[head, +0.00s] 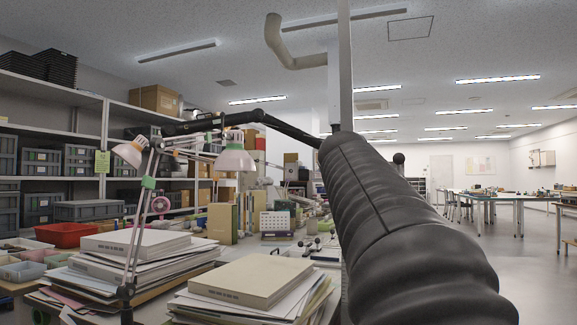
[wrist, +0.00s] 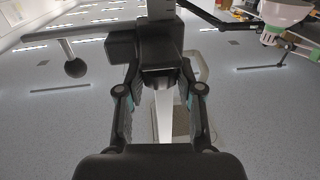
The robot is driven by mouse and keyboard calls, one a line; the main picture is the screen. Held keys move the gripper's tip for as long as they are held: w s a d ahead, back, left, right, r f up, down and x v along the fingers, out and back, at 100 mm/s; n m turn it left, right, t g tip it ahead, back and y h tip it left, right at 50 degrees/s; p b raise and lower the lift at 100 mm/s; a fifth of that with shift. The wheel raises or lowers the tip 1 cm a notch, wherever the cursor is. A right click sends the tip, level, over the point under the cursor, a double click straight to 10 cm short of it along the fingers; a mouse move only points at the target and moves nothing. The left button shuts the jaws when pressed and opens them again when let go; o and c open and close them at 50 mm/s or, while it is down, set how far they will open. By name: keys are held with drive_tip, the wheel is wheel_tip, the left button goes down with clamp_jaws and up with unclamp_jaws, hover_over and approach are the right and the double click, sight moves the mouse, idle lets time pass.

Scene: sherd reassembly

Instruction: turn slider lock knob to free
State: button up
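A pale upright post (head: 346,60) rises in the head view, and a dark boom (head: 290,129) reaches left from beside it. In the wrist view the dark slider block (wrist: 157,35) sits on the post, and a small dark knob-like part (wrist: 159,80) lies between the fingertips of my gripper (wrist: 160,68). The fingers are apart, one on each side of this part. I cannot tell whether they touch it. A ball-ended lever (wrist: 75,68) sticks out left of the block, clear of the fingers. It seems to show in the head view too (head: 398,158). My arm hides the gripper there.
Stacks of books and papers (head: 255,282) cover the near bench. Two desk lamps (head: 236,158) stand over it on the left, with one lamp head (wrist: 285,12) in the wrist view. Loaded shelves (head: 60,95) line the left wall. Open floor (head: 510,260) lies right.

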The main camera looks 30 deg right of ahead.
drive_tip(key=o, duration=0.4)
drive_tip(key=v, duration=1.2)
